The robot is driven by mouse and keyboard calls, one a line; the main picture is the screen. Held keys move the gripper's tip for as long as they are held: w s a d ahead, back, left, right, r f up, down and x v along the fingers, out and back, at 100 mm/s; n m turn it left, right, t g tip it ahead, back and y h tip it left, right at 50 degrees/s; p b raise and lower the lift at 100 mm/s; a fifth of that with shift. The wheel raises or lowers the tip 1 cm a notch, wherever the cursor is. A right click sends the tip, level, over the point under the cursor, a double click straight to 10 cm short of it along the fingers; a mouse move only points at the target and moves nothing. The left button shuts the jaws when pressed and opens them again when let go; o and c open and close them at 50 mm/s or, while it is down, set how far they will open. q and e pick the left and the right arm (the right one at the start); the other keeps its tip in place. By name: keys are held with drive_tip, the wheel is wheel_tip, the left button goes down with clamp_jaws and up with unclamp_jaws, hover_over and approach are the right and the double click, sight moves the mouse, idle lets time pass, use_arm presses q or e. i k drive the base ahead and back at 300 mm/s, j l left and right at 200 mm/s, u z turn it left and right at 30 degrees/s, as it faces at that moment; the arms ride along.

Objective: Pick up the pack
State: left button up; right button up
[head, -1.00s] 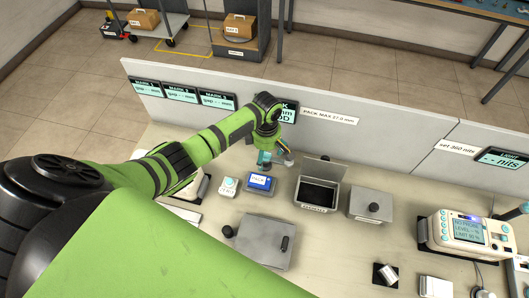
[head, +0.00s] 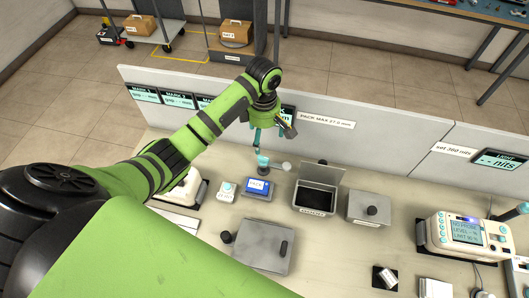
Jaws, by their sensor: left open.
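My left gripper (head: 270,140) is above the back of the bench, in front of the low partition. It is open, with its fingers pointing down and apart. A small teal item (head: 263,160) stands below it on a dark round base, with a pale disc (head: 285,166) just to its right. A blue-screened box (head: 257,186) in front of them carries a label that seems to read PACK. I cannot tell for certain which of these is the pack. My right gripper is not in view.
An open-lidded grey bin (head: 316,196) and a closed grey box (head: 369,207) stand to the right. A grey flat case (head: 263,244) lies nearer. A cream instrument (head: 462,234) stands far right. The low partition (head: 390,135) runs behind the bench.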

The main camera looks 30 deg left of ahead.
sight(256, 185)
drive_tip(key=k, duration=1.5)
